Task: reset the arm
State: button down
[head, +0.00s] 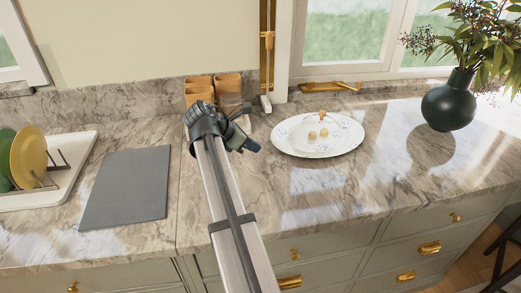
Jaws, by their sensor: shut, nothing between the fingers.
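My arm reaches up from the bottom edge over the counter in the head view, with its dark wrist near the back of the worktop. My gripper (249,145) is at its end, small and dark, to the left of the white plate. It is shut and holds nothing. Its fingers are hard to make out at this size.
The marble counter (290,200) holds a white oval plate (290,145) with small round items, a dark vase (449,103) with a plant, a grey mat (127,188), wooden holders (229,86) behind my wrist and a white rack tray (75,170) with plates.

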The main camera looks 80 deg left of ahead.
jog(key=shift+s+d+r, duration=0.1)
jog(key=shift+s+r, duration=0.25)
jog(key=shift+r, duration=0.05)
